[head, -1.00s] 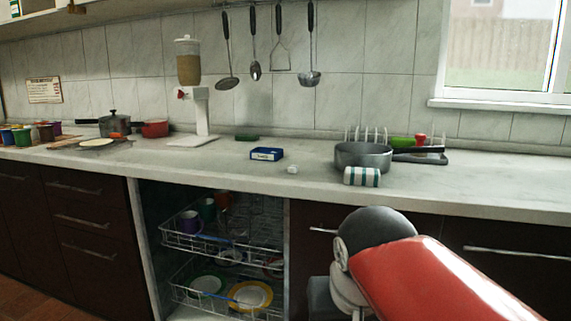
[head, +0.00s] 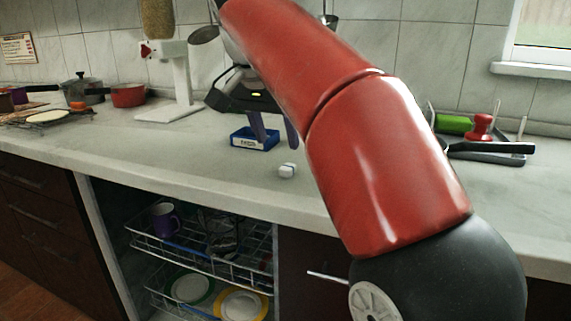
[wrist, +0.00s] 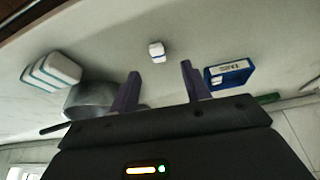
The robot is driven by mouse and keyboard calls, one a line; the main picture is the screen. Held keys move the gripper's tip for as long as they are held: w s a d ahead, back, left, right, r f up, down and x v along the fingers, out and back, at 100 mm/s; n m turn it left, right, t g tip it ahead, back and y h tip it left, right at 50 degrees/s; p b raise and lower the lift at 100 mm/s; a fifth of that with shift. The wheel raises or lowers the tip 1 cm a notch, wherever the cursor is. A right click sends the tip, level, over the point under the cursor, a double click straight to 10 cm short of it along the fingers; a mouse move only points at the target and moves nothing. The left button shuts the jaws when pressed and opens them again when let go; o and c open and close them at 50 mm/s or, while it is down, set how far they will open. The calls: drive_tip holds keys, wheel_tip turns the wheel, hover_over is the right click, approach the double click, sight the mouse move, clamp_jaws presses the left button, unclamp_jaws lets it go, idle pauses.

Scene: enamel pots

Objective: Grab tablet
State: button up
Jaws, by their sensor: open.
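A small white tablet (head: 287,171) with a blue band lies on the countertop, near its front edge. It also shows in the wrist view (wrist: 157,52), beyond and roughly between the fingertips. My gripper (head: 279,138) is open and empty, pointing down over the counter behind the tablet, and its purple fingers also show in the wrist view (wrist: 158,70). The fingers look apart from the tablet. A blue box (head: 255,142) with a white label stands left of the tablet in the head view, close to one finger.
A grey pot (wrist: 88,97) and a white-and-green striped thing (wrist: 52,70) stand on the counter, hidden behind my arm in the head view. A dispenser (head: 178,80) stands at the back left. Below, an open dishwasher rack (head: 200,247) holds dishes. The counter around the tablet is clear.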

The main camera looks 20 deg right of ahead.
sight(286, 167)
drive_tip(key=b+x, duration=0.2)
drive_tip(key=x, duration=0.5)
drive_tip(key=shift+s+d, duration=0.1)
drive_tip(key=shift+d, duration=0.1)
drive_tip(key=shift+r, duration=0.1)
clamp_jaws()
